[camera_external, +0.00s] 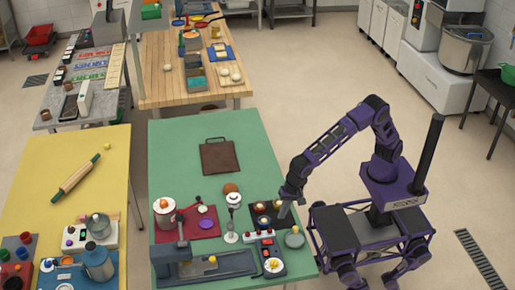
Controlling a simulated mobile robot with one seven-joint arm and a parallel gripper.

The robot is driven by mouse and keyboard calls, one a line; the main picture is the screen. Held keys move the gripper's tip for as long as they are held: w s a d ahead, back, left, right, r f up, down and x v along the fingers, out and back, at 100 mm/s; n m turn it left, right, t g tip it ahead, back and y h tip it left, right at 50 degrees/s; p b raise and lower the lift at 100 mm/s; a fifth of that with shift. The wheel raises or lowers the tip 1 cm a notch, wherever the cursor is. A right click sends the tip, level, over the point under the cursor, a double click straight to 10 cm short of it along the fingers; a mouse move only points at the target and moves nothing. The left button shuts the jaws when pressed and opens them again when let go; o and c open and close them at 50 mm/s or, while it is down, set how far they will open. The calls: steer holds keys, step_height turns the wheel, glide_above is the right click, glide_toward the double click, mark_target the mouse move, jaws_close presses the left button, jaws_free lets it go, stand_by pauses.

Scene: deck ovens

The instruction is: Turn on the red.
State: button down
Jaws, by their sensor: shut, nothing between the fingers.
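My gripper (284,211) points down over the right edge of the green table (260,150), above or beside a dark mat with small round items. It looks shut and empty. Just left of and below it lies a small white strip (258,237) with red parts on top, which look like switches. I cannot tell whether any is on, or whether the gripper touches anything. A red mat (208,234) lies further left.
A slim white stand (232,222) rises left of the gripper. A grey machine (205,268) fills the front of the table. A brown board (218,157) lies further back, with bare green surface around it.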

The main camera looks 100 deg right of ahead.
mark_target(265, 242)
steer(key=shift+s+r, duration=0.15)
steer(key=shift+r, duration=0.15)
steer(key=shift+w+a+r+t+b, duration=0.25)
steer(key=shift+w+a+t+b, duration=0.25)
steer(key=shift+b, duration=0.65)
steer(key=shift+w+d+f, duration=0.1)
steer(key=b+x, duration=0.1)
steer(key=x, duration=1.3)
